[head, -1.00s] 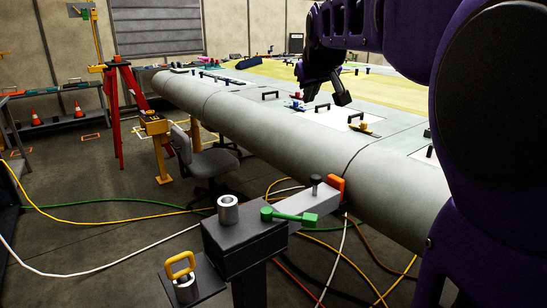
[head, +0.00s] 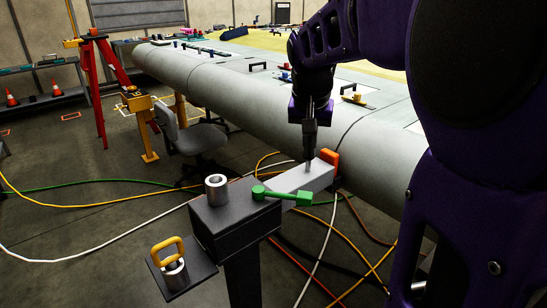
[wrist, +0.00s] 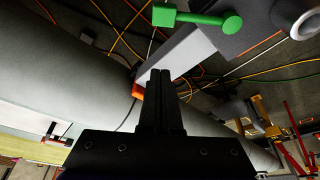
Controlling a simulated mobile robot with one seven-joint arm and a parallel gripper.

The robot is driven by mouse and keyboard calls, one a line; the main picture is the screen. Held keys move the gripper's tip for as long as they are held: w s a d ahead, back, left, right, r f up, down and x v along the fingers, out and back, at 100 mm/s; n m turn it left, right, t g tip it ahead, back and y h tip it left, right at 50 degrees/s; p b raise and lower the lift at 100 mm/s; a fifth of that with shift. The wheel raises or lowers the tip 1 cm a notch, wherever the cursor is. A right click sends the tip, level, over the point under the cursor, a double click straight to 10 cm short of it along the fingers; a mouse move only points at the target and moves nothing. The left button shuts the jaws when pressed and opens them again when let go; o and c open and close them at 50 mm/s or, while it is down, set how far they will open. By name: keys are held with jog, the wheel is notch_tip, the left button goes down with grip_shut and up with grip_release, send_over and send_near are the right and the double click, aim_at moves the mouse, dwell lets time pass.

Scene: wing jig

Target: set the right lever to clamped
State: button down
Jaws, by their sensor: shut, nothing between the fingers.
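A green lever (head: 282,195) lies roughly level at the joint of a black post head (head: 235,222) and a grey bar (head: 300,178). Its round end is over the black head and its square block is at the bar's near side. The lever also shows at the top of the wrist view (wrist: 198,18). My gripper (head: 309,158) points down over the grey bar, near its orange end piece (head: 329,157), apart from the lever. In the wrist view my gripper (wrist: 160,74) has its fingers together and empty. The bar's black pin is mostly hidden behind the fingers.
A metal cylinder (head: 216,187) stands on the post head. A yellow-handled plug (head: 168,252) sits on a lower shelf. The long grey wing (head: 225,95) runs behind. Cables cross the floor. A chair (head: 190,138) and red tripod (head: 100,90) stand left.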

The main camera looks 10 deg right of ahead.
aim_at(283, 196)
jog(key=b+x, duration=0.2)
jog(key=x, duration=0.8)
jog(key=s, duration=0.1)
jog(key=s+a, duration=0.1)
jog(key=s, duration=0.1)
jog(key=shift+s+a, duration=0.25)
jog(key=shift+a, duration=0.1)
jog(key=shift+s, duration=0.1)
